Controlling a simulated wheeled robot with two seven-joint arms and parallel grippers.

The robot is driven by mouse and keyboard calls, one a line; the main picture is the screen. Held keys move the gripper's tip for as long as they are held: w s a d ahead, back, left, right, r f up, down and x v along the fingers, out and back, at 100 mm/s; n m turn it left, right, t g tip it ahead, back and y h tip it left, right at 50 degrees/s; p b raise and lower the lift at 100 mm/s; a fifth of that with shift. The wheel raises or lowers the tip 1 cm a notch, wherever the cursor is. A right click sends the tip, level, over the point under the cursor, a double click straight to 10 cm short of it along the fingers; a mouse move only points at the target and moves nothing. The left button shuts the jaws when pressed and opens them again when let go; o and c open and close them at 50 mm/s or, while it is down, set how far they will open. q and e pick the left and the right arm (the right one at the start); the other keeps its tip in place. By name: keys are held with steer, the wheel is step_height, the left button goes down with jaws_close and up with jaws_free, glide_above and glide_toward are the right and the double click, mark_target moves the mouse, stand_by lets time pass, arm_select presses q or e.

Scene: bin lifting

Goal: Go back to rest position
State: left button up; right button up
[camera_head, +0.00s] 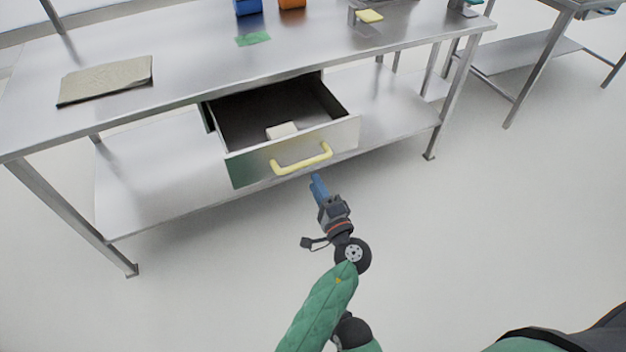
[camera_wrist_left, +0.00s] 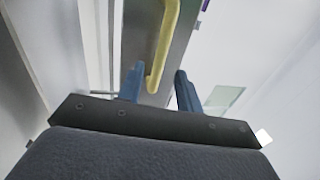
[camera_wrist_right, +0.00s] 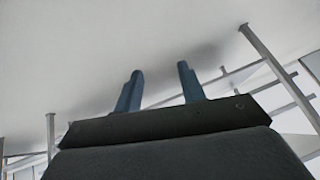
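My left gripper (camera_head: 317,187) is in front of an open drawer, just below its yellow handle (camera_head: 302,160). In the left wrist view, my left gripper (camera_wrist_left: 157,85) has its two blue fingers apart, and the yellow handle (camera_wrist_left: 165,45) shows beyond and between the fingertips. I cannot tell whether a finger touches it. The drawer (camera_head: 250,168) is pulled out from under the steel table, with a small whitish block (camera_head: 282,130) inside. My right gripper (camera_wrist_right: 160,75) shows only in the right wrist view, fingers apart with nothing between them.
The steel table (camera_head: 200,62) carries a folded tan cloth (camera_head: 105,81), a green piece (camera_head: 253,39), a blue bin (camera_head: 248,6) and an orange bin (camera_head: 291,3). A lower shelf (camera_head: 160,190) runs beneath. Another table (camera_head: 520,62) stands at the right. The floor in front is clear.

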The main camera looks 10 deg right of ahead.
arm_select(q)
steer(key=shift+s, duration=0.1)
stand_by(0.5)
steer(key=s+a+f+n+g+h, duration=0.35)
steer(key=a+f+n+g, duration=0.35)
steer(key=a+n+g, duration=0.3)
steer(key=s+a+r+n+g+h+p, duration=0.1)
steer(key=s+a, duration=0.5)
steer(key=s, duration=0.6)
steer(key=s+a+r+n+g+h+p, duration=0.1)
steer(key=s+a+g+h+p, duration=0.2)
steer(key=s, duration=0.9)
steer(key=a+g+p, duration=0.3)
steer(key=p, duration=0.2)
steer(key=shift+s, duration=0.3)
arm_select(e)
steer(key=s+d+r+g+h, duration=0.1)
steer(key=d+r, duration=0.3)
steer(key=r, duration=0.8)
steer(key=s+d+r+g+h, duration=0.1)
steer(key=s+d+r+g, duration=0.1)
steer(key=r, duration=1)
steer(key=shift+s+d+g, duration=0.3)
steer(key=shift+s+d, duration=0.2)
steer(key=shift+d, duration=0.65)
arm_select(q)
steer(key=shift+h, duration=0.25)
